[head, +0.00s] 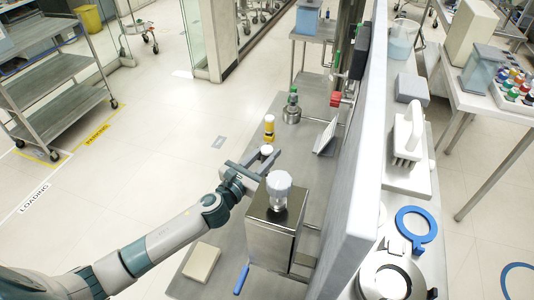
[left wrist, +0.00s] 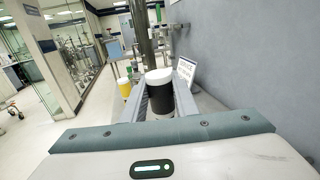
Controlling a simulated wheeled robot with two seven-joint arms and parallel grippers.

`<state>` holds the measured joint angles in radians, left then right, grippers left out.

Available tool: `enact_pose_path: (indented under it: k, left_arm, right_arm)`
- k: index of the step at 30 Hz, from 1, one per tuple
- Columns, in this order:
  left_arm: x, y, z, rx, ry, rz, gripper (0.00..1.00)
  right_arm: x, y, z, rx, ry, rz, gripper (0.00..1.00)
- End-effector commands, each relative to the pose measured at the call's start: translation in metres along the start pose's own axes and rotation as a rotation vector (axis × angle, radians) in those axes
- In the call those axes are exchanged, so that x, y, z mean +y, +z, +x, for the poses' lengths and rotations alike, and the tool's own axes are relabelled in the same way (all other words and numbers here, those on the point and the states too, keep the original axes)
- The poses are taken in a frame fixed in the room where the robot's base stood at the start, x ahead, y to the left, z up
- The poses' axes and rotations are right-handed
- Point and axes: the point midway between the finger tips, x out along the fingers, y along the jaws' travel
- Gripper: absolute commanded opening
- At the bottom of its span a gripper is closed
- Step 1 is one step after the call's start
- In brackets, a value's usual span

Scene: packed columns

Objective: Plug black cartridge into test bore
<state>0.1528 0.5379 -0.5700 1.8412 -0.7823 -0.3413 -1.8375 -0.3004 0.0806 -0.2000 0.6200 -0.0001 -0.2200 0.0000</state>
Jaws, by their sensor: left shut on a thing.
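The black cartridge, a dark cylinder with a white cap, shows in the left wrist view (left wrist: 159,92) between my finger pads. In the head view only its white cap (head: 266,149) shows clearly; its body is mostly hidden. My left gripper (head: 262,158) is shut on it over the steel bench, behind the metal box. It also shows in the left wrist view (left wrist: 160,100). The cartridge looks roughly upright. I cannot make out a test bore for certain. My right gripper is not in view.
A yellow cartridge (head: 269,128) stands just beyond my left gripper, near a green-topped metal fitting (head: 292,110). A metal box (head: 270,237) with a pale knob (head: 279,185) stands close in front. A tilted sign (head: 326,136) and a tall wall (head: 358,150) bound the right side.

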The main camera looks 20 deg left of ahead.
Motion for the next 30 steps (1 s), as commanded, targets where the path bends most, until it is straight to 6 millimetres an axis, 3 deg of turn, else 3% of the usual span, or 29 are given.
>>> enact_pose_path:
  k: [30]
  left_arm:
    - [-0.0002,0.0007,0.0000,0.000,0.000,0.000,0.03]
  right_arm:
    - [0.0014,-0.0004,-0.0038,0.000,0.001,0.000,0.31]
